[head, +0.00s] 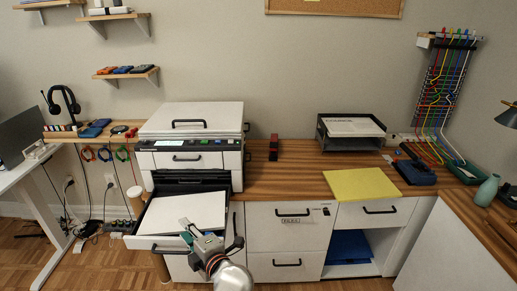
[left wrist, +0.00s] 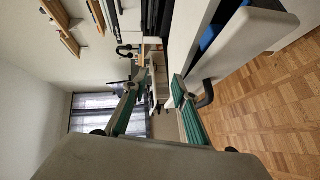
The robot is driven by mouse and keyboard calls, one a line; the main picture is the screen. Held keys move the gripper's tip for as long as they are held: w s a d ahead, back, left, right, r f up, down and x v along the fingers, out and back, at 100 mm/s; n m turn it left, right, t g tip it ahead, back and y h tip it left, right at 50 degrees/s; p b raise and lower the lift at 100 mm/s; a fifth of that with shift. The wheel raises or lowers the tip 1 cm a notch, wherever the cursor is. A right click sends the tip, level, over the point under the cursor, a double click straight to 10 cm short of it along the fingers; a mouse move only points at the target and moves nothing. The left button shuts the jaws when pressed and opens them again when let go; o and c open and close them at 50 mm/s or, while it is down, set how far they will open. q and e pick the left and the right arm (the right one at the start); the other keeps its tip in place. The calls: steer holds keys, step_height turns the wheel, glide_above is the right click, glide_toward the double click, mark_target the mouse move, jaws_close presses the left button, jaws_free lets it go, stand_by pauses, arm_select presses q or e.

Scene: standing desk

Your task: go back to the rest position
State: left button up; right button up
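My left gripper (head: 188,231) is at the front of the printer's pulled-out paper tray (head: 150,243), low in the middle of the head view. In the left wrist view the left gripper (left wrist: 160,84) has its two green-padded fingers apart, with nothing seen between them. A dark bar handle (left wrist: 206,94) is close beside one finger; I cannot tell if they touch. White paper (head: 190,212) lies in the tray. My right gripper is in neither view.
The white printer (head: 190,135) stands on the wooden desk (head: 290,180). A yellow pad (head: 361,183), a black letter tray (head: 350,145) and a blue item (head: 415,172) are to the right. Drawers (head: 288,228) are below. The wooden floor (head: 100,265) at the left is mostly open.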

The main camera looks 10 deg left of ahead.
arm_select(q)
steer(key=shift+r, duration=0.25)
steer(key=s+d+m+t+h, duration=0.2)
steer(key=d+m+t+h, duration=0.35)
steer(key=m, duration=0.45)
steer(key=s+d+m+t+h, duration=0.35)
steer(key=d+m+h, duration=0.3)
steer(key=m, duration=0.35)
steer(key=s+d+f+m+g+h, duration=0.1)
steer(key=s+f+m+g+h, duration=0.1)
steer(key=s+f+m+g, duration=0.2)
steer(key=s+f+m+g+h, duration=0.1)
steer(key=s+f+m+g, duration=0.3)
steer(key=s+f+m, duration=0.3)
steer(key=s+f, duration=0.4)
steer(key=f, duration=0.3)
steer(key=shift+d+f+h, duration=0.4)
